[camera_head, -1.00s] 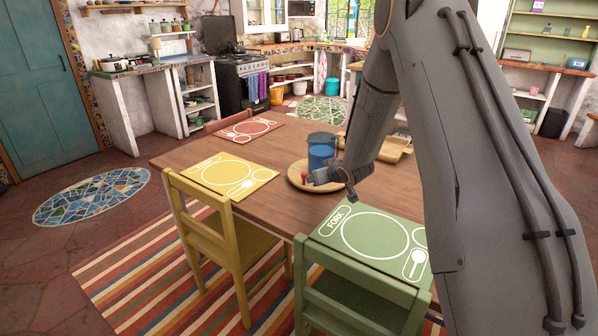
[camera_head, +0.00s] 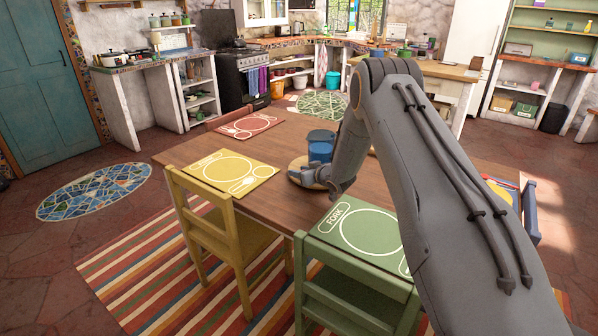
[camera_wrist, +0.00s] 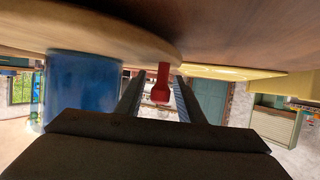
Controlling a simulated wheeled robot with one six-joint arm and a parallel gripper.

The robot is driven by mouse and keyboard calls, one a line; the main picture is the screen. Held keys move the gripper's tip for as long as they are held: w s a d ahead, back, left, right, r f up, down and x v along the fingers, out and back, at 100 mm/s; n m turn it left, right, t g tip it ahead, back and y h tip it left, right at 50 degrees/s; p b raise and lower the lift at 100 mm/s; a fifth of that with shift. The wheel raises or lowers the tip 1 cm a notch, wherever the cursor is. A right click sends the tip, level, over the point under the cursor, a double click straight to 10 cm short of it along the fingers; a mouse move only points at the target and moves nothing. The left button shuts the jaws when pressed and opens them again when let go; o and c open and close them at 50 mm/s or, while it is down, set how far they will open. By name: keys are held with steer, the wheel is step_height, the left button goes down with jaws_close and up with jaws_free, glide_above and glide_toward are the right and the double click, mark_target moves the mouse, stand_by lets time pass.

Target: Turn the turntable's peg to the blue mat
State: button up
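The red peg (camera_wrist: 161,82) sticks out from the disc's edge. My gripper (camera_wrist: 158,95) is open, with one finger on each side of the peg and a small gap at both sides. In the head view my gripper (camera_head: 318,180) is low at the turntable's near edge. I cannot make out the blue mat; my arm covers that side.
A yellow mat (camera_head: 228,170) lies left of the turntable, a red mat (camera_head: 245,126) at the far left, and a green mat (camera_head: 365,228) in front. Yellow (camera_head: 225,225) and green (camera_head: 355,290) chairs stand at the near side. A blue chair (camera_head: 531,212) is at the right.

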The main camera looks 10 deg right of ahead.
steer(key=shift+w+a+f, duration=0.1)
steer(key=shift+w+a, duration=0.05)
steer(key=shift+w, duration=0.15)
steer(key=shift+c, duration=0.5)
jaws_close()
steer(key=shift+s, duration=0.1)
